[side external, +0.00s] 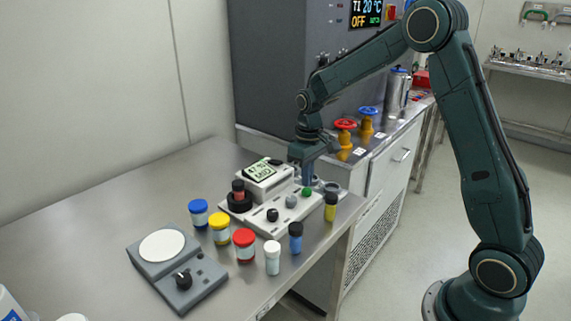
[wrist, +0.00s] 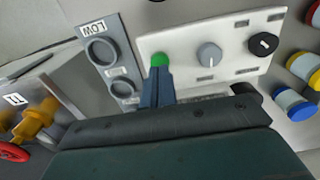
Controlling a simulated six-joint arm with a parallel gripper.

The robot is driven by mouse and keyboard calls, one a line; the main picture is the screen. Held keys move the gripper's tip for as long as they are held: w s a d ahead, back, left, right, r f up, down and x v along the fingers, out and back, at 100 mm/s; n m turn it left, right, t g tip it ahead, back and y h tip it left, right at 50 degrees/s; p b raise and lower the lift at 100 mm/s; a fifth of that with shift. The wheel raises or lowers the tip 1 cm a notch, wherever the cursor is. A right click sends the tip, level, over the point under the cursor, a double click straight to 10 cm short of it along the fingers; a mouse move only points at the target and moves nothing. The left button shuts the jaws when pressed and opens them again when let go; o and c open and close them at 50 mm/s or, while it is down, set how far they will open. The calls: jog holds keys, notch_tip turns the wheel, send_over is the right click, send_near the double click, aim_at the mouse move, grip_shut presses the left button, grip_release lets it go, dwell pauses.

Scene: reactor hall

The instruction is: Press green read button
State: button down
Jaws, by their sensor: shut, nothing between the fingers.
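The green button (side external: 307,191) is on the white panel of an instrument (side external: 270,227) with a small lit display. In the wrist view the green button (wrist: 158,60) shows just beyond my fingertips. A grey knob and a black knob are in line with it. My gripper (side external: 308,183) is shut and empty, pointing down directly above the button. In the wrist view my gripper (wrist: 163,72) overlaps the button's lower edge. I cannot tell whether the fingertips touch it.
A grey holder marked LOW (wrist: 107,50) with round openings is close beside the button. A scale-like device (side external: 177,270) sits at front left. Red (side external: 345,125) and blue valves stand behind.

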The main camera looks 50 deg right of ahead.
aim_at(307, 191)
jog(key=shift+r, duration=0.1)
dwell(0.3)
jog(key=shift+r, duration=2.4)
jog(key=shift+r, duration=0.15)
jog(key=s+a+r+t, duration=0.3)
jog(key=s+a+r, duration=0.3)
jog(key=s+r, duration=0.45)
jog(key=s+a+t, duration=0.1)
jog(key=s+a, duration=0.1)
jog(key=s, duration=0.6)
jog(key=s+a+t, duration=0.1)
jog(key=s, duration=0.7)
jog(key=shift+s+a+t, duration=0.2)
jog(key=shift+a+t, duration=0.1)
jog(key=shift+a, duration=0.1)
